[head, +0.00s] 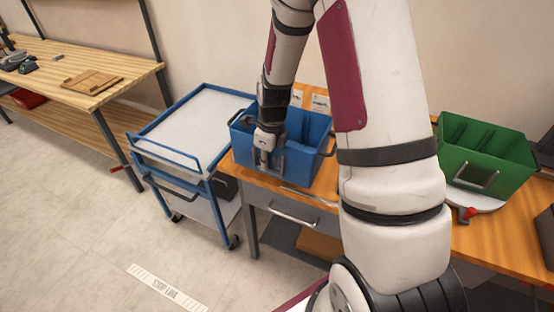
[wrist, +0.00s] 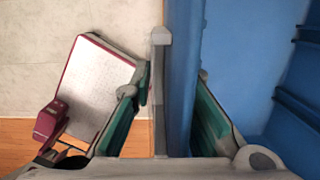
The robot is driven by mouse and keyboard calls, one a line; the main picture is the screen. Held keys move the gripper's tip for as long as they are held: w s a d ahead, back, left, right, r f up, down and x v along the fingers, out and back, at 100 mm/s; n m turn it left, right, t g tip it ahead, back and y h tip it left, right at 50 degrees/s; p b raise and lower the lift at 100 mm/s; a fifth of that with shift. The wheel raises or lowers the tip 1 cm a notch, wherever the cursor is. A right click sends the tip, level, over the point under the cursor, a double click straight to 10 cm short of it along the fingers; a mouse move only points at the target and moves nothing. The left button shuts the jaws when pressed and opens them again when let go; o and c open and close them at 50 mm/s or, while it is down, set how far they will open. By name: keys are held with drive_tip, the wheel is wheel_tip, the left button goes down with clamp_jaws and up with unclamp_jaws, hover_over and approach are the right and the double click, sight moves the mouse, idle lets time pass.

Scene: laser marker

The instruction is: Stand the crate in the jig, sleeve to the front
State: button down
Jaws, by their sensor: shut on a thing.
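A blue crate (head: 308,150) stands upright on the wooden bench, with a grey frame-shaped sleeve (head: 279,164) on its front wall and dark handles at its ends. My gripper (head: 266,152) points down at that front wall, beside the sleeve. In the wrist view my gripper (wrist: 165,110) has its green-padded fingers on either side of the blue wall (wrist: 183,70), shut on it; a grey upright strip also lies between them. A green crate (head: 490,150) with a grey sleeve on its front stands on a pale rounded plate (head: 487,203) with a red knob; I cannot tell whether this plate is the jig.
A blue-framed trolley (head: 195,125) with an empty grey top stands left of the bench. Another wooden table (head: 75,70) is further left. Cards (head: 320,102) stand behind the blue crate. A dark box (head: 545,235) is at the right edge. My arm hides the bench's middle.

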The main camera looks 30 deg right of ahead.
drive_tip(key=d, duration=0.1)
drive_tip(key=w+d, duration=0.1)
drive_tip(key=d, duration=0.1)
drive_tip(key=shift+w+d+f, duration=0.1)
drive_tip(key=shift+w+d, duration=0.2)
drive_tip(key=shift+w, duration=0.1)
drive_tip(key=shift+d+f+p, duration=0.25)
drive_tip(key=shift+f+p, duration=0.35)
drive_tip(key=shift+f, duration=0.65)
drive_tip(key=shift+w+f, duration=0.1)
drive_tip(key=shift+f, duration=0.55)
drive_tip(key=c, duration=1.6)
unclamp_jaws()
drive_tip(key=shift+f, duration=0.1)
drive_tip(key=shift+o, duration=0.2)
